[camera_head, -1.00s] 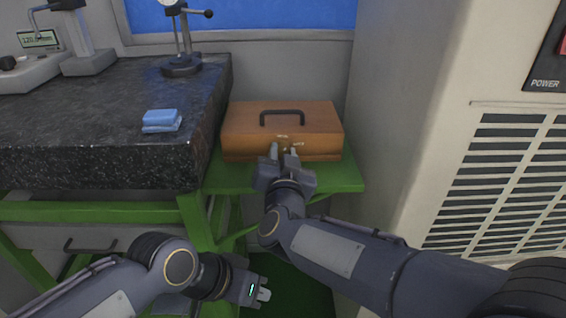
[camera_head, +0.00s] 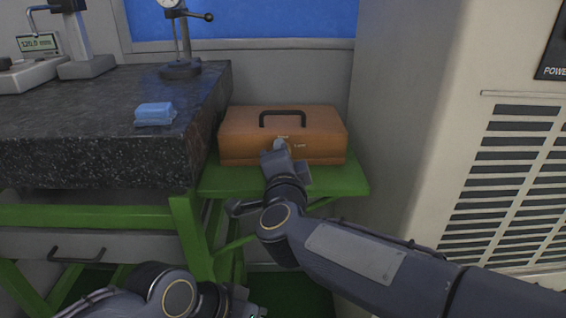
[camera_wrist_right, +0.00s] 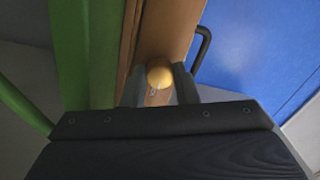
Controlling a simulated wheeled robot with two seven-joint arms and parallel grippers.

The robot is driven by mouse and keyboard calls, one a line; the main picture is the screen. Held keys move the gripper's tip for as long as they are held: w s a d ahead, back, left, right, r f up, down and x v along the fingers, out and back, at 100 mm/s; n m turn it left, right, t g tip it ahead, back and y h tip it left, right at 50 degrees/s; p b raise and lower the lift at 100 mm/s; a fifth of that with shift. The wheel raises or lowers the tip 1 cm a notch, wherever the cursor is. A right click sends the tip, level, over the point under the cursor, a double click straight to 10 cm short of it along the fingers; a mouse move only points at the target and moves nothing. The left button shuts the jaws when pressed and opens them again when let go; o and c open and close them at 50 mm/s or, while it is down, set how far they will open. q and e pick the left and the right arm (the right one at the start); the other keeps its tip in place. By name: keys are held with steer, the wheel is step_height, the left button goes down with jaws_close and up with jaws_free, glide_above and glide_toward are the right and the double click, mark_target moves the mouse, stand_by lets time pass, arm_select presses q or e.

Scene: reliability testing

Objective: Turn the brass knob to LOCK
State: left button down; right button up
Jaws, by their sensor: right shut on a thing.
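The orange-brown case (camera_head: 240,130) with a dark handle (camera_head: 283,113) sits on a green shelf. Small pale labels show on its front, too small to read. The brass knob (camera_wrist_right: 159,76) shows in the right wrist view between the fingers of my right gripper (camera_wrist_right: 160,88), which is shut on it. In the head view my right gripper (camera_head: 279,147) is at the case's front and hides the knob. It is rolled so that its fingers overlap in that view. My left gripper (camera_head: 248,309) is at the bottom edge, partly cut off; its fingers cannot be made out.
The green shelf (camera_head: 335,182) has bare room right of the case. A dark granite table (camera_head: 90,105) with a blue folded cloth (camera_head: 155,113) and a dial gauge stand (camera_head: 181,68) is on the left. A beige cabinet with vents (camera_head: 420,120) stands close on the right.

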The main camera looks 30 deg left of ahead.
steer(key=shift+m+b, duration=0.35)
steer(key=shift+m, duration=0.45)
steer(key=o, duration=1)
steer(key=v, duration=0.7)
steer(key=shift+s+d, duration=0.25)
steer(key=shift+s, duration=0.05)
steer(key=shift+d, duration=0.1)
